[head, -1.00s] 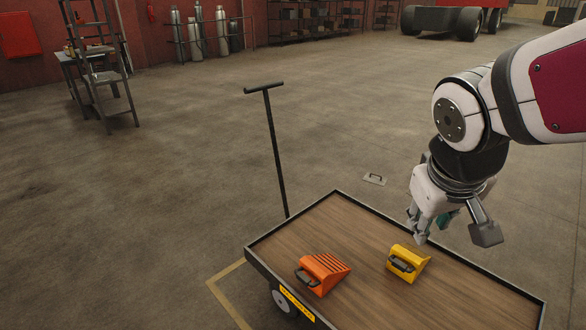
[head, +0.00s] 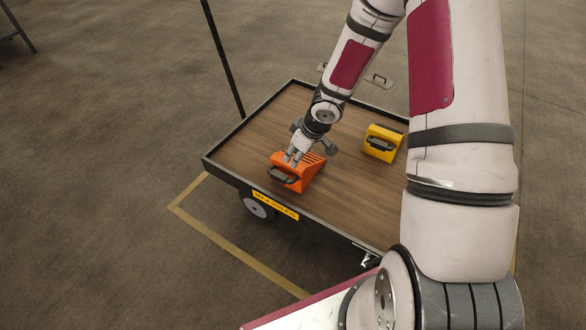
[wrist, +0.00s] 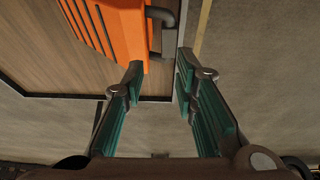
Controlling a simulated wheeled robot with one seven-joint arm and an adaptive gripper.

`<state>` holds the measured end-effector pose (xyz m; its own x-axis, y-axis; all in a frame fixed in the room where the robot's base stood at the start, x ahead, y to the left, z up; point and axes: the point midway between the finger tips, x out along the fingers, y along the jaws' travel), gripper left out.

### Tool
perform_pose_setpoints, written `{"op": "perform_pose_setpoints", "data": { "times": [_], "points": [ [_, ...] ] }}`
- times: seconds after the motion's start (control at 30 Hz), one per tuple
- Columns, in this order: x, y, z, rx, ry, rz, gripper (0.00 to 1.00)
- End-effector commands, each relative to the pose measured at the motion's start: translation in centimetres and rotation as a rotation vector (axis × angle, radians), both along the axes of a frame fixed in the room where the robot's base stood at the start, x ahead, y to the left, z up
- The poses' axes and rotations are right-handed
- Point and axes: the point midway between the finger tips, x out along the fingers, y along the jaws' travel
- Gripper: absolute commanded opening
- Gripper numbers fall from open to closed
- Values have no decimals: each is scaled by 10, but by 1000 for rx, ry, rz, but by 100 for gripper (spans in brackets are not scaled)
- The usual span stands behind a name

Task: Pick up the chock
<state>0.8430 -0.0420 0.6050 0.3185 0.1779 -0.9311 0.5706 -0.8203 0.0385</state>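An orange chock (head: 312,174) with dark ridges and a dark handle (head: 281,177) sits on the cart's wooden deck, towards the deck's left front edge. In the wrist view the orange chock (wrist: 112,30) fills the upper middle, with its handle (wrist: 168,42) on its right side. A yellow chock (head: 381,144) with a dark handle stands further right on the deck. My gripper (head: 292,158) is over the orange chock, close to its handle. In the wrist view my gripper (wrist: 161,68) has its green-padded fingers apart, with nothing held between them. I cannot tell whether they touch the chock.
The cart (head: 222,143) has a dark raised rim and a tall dark pull handle (head: 224,62) at its left. A yellow floor line (head: 235,247) runs beside it. A small plate with a handle (head: 378,81) lies on the floor behind. My arm covers the deck's right part.

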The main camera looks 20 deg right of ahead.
Motion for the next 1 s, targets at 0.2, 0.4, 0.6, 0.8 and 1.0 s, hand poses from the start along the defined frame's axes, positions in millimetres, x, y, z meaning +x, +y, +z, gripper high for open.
{"op": "perform_pose_setpoints", "data": {
  "times": [0.2, 0.4, 0.6, 0.8, 1.0],
  "points": [
    [2, 11, -31, 46, 5, 22, 27],
    [11, 18, -58, 45, 5, 26, 27],
    [20, 25, -87, 44, 7, 23, 27],
    [26, 28, -101, 44, 5, 21, 27],
    [28, 30, -106, 44, 6, 21, 27]
  ]
}}
